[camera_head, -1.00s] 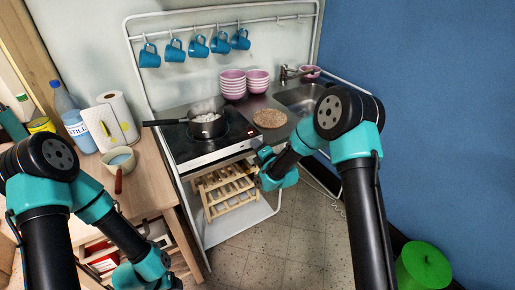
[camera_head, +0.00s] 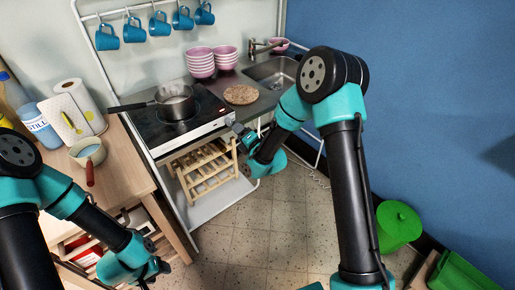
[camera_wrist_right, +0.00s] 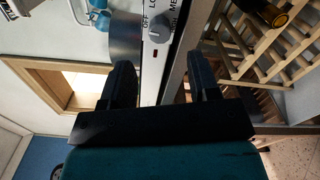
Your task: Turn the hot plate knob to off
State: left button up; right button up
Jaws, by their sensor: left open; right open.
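The hot plate (camera_head: 150,131) sits on the counter with a steel front panel. Its grey knob (camera_wrist_right: 160,33) shows in the right wrist view among the OFF, LO and MED markings; I cannot tell exactly where it points. My right gripper (camera_wrist_right: 161,75) is open and empty, with the knob ahead of the gap between its fingers and apart from them. In the head view my right gripper (camera_head: 234,130) is close to the front right of the hot plate. My left gripper (camera_head: 153,272) is low at the left, away from the hot plate; its fingers are barely visible.
A dark pan (camera_head: 174,103) stands on the hot plate, its handle reaching left. A wooden rack (camera_head: 205,170) is below the counter. A round cork mat (camera_head: 241,95) and stacked pink bowls (camera_head: 200,63) are nearby. A handled bowl (camera_head: 87,152) sits on the wooden table.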

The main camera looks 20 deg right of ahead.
jog(key=v, duration=1.1)
jog(key=shift+m, duration=0.3)
